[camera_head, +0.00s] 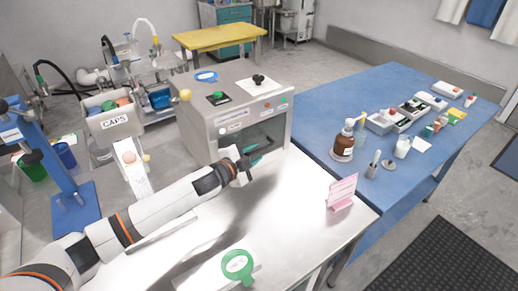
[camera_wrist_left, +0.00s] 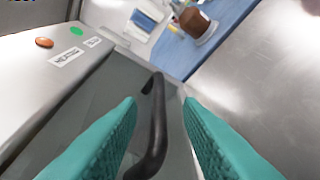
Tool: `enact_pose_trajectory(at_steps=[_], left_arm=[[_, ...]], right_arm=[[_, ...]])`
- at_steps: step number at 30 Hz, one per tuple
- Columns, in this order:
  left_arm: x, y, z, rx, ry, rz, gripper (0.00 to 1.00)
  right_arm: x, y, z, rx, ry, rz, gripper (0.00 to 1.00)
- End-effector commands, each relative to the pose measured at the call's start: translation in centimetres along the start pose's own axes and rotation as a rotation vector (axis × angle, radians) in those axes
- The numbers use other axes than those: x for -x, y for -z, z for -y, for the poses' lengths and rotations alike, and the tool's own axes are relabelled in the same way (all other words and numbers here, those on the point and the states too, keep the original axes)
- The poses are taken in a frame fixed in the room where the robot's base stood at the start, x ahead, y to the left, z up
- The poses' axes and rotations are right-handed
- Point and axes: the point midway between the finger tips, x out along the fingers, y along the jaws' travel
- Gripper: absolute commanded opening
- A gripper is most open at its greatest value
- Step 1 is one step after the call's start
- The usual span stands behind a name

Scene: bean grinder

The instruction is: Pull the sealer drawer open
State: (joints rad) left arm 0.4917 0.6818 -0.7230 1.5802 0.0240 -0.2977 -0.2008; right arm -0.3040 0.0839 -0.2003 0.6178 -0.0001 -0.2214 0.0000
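The sealer (camera_head: 205,130) is a grey metal box with a dark front window, buttons and a black knob on top. In the left wrist view, a curved black handle (camera_wrist_left: 155,130) stands on its grey drawer front (camera_wrist_left: 95,110). My left gripper (camera_head: 256,157) is at the sealer's front, with teal fingers. In the left wrist view, the left gripper (camera_wrist_left: 160,102) is open, with one finger on each side of the handle and gaps visible. In the head view the arm hides part of the drawer front. My right gripper is not in view.
The pale bench top (camera_head: 300,200) in front of the sealer is mostly clear. A blue table (camera_head: 360,85) at the right holds a brown bottle (camera_head: 343,145) and small boxes. A CAPS bin (camera_head: 115,123) stands left.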

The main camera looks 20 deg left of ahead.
Motion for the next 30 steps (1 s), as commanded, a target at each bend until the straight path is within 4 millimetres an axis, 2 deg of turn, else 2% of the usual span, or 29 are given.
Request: enact_pose_trajectory(at_steps=[3, 7, 18, 24, 30], left_arm=[[-1.8, 0.0, 0.0, 0.002, -0.001, -0.001, 0.33], [-2.8, 0.0, 0.0, 0.001, -0.001, 0.000, 0.33], [-3.2, 0.0, 0.0, 0.000, 0.000, 0.000, 0.33], [-3.2, 0.0, 0.0, 0.000, 0.000, 0.000, 0.00], [-3.2, 0.0, 0.0, 0.000, 0.000, 0.000, 0.00]], right_arm=[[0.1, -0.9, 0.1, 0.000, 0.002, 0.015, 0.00], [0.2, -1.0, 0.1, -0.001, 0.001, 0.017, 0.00], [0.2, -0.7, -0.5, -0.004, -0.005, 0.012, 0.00], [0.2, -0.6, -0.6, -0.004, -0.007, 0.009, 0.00], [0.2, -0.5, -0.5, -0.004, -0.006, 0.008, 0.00]])
